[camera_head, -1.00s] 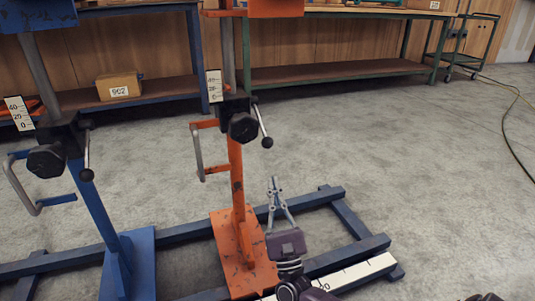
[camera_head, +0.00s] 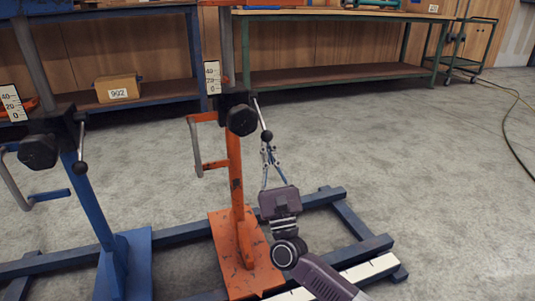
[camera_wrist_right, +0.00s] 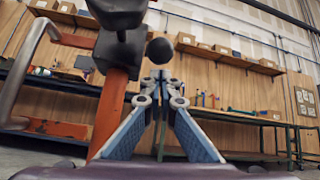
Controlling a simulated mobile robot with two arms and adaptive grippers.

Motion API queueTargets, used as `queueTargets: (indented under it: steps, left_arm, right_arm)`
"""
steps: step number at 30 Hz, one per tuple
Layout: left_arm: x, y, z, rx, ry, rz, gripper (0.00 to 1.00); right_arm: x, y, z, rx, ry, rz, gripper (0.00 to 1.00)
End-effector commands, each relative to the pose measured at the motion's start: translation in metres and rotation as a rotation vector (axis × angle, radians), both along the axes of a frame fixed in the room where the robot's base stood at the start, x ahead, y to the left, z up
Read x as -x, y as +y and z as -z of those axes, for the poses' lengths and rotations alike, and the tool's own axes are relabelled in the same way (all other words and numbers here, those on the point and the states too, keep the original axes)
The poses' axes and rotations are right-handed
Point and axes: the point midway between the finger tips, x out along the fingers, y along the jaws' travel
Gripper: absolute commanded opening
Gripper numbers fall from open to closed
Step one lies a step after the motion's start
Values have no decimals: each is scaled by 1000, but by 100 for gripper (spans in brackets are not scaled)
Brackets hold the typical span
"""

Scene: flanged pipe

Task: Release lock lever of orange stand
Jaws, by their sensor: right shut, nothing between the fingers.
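The orange stand (camera_head: 235,180) stands upright on its base plate in the head view. Its lock lever (camera_head: 262,117) is a thin metal rod with a black ball knob, slanting down to the right from the black clamp head (camera_head: 241,118). My right gripper (camera_head: 269,150) is shut and empty, pointing up, with its tips close below the knob. In the right wrist view the knob (camera_wrist_right: 159,49) shows just above the shut fingertips (camera_wrist_right: 160,78); I cannot tell whether they touch. The stand's orange post (camera_wrist_right: 112,105) is left of the fingers. My left gripper is not in view.
A blue stand (camera_head: 93,205) with its own lever is at left. A crank handle (camera_head: 197,148) sticks out left of the orange stand. Blue floor rails (camera_head: 330,256) run under both. Workbenches (camera_head: 330,75) stand behind.

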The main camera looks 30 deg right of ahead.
Motion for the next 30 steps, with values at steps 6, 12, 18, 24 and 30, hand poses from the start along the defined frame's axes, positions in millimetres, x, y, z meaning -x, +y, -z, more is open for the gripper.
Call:
queueTargets:
  steps: [6,12,18,24,30]
  left_arm:
    - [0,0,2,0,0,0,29]
    - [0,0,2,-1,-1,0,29]
    - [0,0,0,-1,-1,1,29]
    - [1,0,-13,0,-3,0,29]
    - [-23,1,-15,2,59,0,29]
  right_arm:
    - [7,3,-4,1,1,0,0]
    - [7,3,-4,1,0,1,0]
    - [7,3,-5,-1,3,0,0]
    - [8,3,-10,-7,21,0,0]
    - [9,4,-15,-14,55,0,0]
